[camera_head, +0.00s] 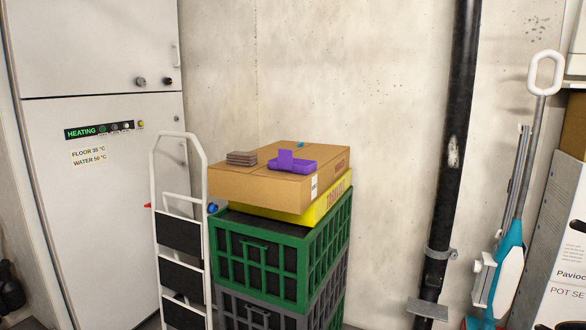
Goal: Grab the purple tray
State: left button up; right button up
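Neither of my grippers shows in the head view.
A stack of small brown slabs (241,158) lies left of the tray. The box rests on a yellow box (325,204) atop green (270,230) and grey crates. A white stepladder (206,240) stands close at left, a black pipe (452,150) and a mop-like cleaner (508,270) at right.

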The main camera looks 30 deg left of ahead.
aim_at(284, 162)
jog(key=k, duration=0.55)
jog(key=u, duration=0.7)
jog(key=i, duration=0.9)
jog(key=u, duration=0.45)
